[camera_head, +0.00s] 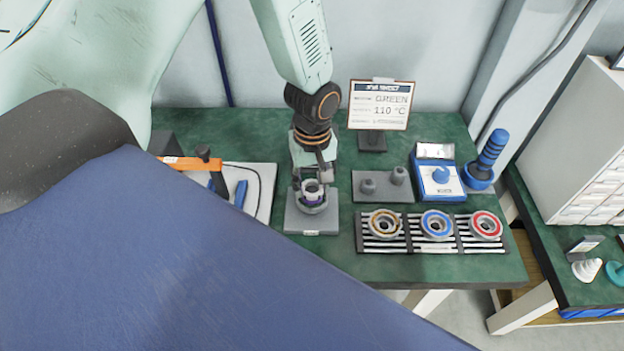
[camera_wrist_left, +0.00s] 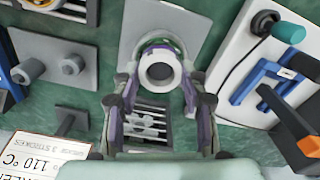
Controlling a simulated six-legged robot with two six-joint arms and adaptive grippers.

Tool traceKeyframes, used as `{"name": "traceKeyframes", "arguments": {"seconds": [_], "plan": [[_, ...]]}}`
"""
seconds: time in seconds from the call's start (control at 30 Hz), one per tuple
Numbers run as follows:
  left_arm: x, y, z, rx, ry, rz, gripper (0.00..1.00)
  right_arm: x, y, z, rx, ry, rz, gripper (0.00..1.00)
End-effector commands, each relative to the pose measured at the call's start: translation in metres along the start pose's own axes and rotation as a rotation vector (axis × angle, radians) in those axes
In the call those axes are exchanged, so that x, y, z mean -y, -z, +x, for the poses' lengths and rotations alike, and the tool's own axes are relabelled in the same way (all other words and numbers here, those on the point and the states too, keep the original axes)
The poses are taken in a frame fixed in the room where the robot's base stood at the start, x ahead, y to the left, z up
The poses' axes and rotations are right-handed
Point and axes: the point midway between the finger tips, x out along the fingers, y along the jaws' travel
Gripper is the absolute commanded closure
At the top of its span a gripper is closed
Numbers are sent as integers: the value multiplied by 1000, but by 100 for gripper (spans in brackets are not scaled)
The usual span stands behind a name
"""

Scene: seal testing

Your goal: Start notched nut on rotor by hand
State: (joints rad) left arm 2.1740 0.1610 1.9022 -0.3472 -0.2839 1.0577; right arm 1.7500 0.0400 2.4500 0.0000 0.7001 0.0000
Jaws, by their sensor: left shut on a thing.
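My left gripper (camera_head: 313,184) reaches down from the top of the head view onto the fixture. In the left wrist view my left gripper (camera_wrist_left: 160,66) has its two fingers on either side of a pale grey ring, the notched nut (camera_wrist_left: 160,54), and is shut on it. The rotor stand (camera_head: 312,217) is a grey square plate with a round upright part, directly under the fingers; its plate also shows in the wrist view (camera_wrist_left: 186,20). The rotor itself is mostly hidden by the nut and fingers. I cannot tell whether the threads meet. My right gripper is not in view.
Right of the stand are a grey plate with two knobs (camera_head: 372,196), a blue box (camera_head: 437,186), a blue-handled tool (camera_head: 490,150) and a striped rack (camera_head: 408,243) with three rings. A sign (camera_head: 381,104) stands behind. A white tray (camera_head: 265,192) with tools lies left.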

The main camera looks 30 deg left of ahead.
Motion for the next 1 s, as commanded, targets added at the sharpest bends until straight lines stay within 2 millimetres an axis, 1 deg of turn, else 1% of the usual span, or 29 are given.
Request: {"name": "traceKeyframes", "arguments": {"seconds": [0.03, 0.33, 0.83, 1.0], "plan": [[2, -2, 3, 6, 7, 1, 93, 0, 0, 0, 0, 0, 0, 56], [3, -3, 3, 7, 8, 21, 93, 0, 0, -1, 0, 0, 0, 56], [4, -4, 3, 8, 8, 297, 93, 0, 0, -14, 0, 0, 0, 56], [4, -4, 3, 8, 8, 349, 93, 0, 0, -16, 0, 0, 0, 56]]}}
